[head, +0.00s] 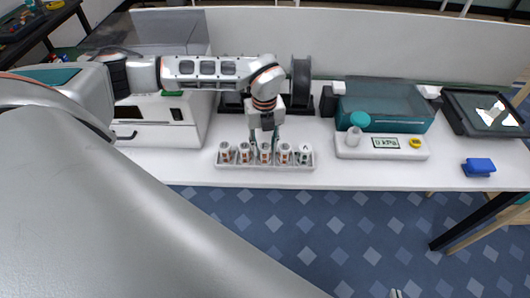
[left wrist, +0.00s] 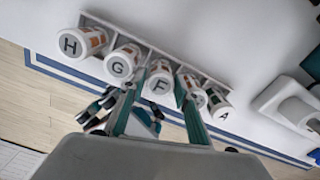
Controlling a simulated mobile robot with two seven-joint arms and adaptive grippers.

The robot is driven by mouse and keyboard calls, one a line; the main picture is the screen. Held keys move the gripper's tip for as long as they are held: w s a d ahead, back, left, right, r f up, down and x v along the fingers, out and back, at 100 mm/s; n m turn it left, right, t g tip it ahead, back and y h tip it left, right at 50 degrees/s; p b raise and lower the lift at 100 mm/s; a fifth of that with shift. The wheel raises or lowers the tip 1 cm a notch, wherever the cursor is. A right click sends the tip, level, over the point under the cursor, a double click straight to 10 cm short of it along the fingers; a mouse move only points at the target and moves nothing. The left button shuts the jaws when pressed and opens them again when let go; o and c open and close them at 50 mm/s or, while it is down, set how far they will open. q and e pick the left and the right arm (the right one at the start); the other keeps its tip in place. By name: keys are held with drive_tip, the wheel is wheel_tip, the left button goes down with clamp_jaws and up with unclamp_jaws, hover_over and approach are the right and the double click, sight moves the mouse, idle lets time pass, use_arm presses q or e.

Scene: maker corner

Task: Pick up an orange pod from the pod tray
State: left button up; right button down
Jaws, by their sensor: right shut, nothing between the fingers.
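The pod tray (head: 267,166) is a pale rack near the table's front edge, holding a row of white pods with coloured bands. From the left come pod H (left wrist: 82,42), pod G (left wrist: 122,61), the middle pod F (left wrist: 160,80), one whose letter is hidden behind a finger, and pod A (left wrist: 218,108). Several bands look orange or brown. My left gripper (head: 264,145) points down at the middle pod; in the left wrist view its open fingers (left wrist: 158,92) stand either side of pod F, with gaps. A small tip of my right gripper (head: 397,293) shows at the bottom edge, away from the tray.
A white scale (head: 350,152) with a teal-topped container (head: 358,122) stands right of the tray. Behind are a teal bin (head: 385,108) and a dark spool (head: 301,80). A white machine (head: 155,130) stands left. A blue object (head: 478,167) lies far right.

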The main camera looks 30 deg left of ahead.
use_arm(q)
drive_tip(key=shift+f, duration=0.95)
drive_tip(key=c, duration=0.8)
drive_tip(key=shift+o, duration=0.2)
drive_tip(key=shift+r, duration=0.15)
